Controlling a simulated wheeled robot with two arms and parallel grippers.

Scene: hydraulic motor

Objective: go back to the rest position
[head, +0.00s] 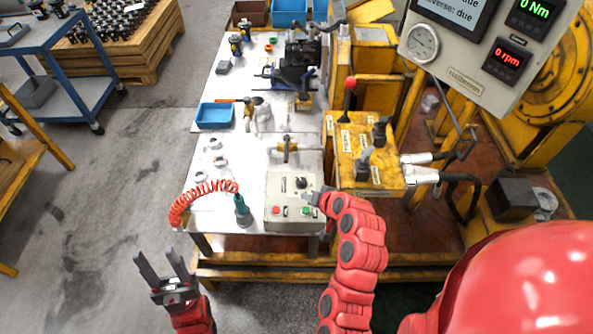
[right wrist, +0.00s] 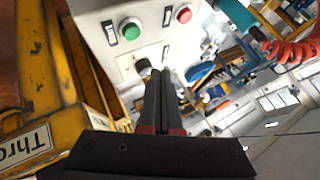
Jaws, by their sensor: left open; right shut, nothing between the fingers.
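My left gripper (head: 163,270) is open and empty, low in the head view, in front of the white workbench (head: 215,178) and left of its near edge. My right gripper (head: 317,197) is at the right edge of the grey control box (head: 283,217) in the head view, partly hidden by my red arm. In the right wrist view the right gripper's fingers (right wrist: 160,85) are shut together with nothing between them. They point at the control box front, close to a black knob (right wrist: 143,65). I cannot tell whether they touch it. A green button (right wrist: 130,29) and a red button (right wrist: 184,14) show beside it.
A red coiled hose with a teal tool (head: 242,212) stands on the bench's near corner. The yellow machine block with levers (head: 357,150) is right of the control box. A gauge panel (head: 470,60) hangs upper right.

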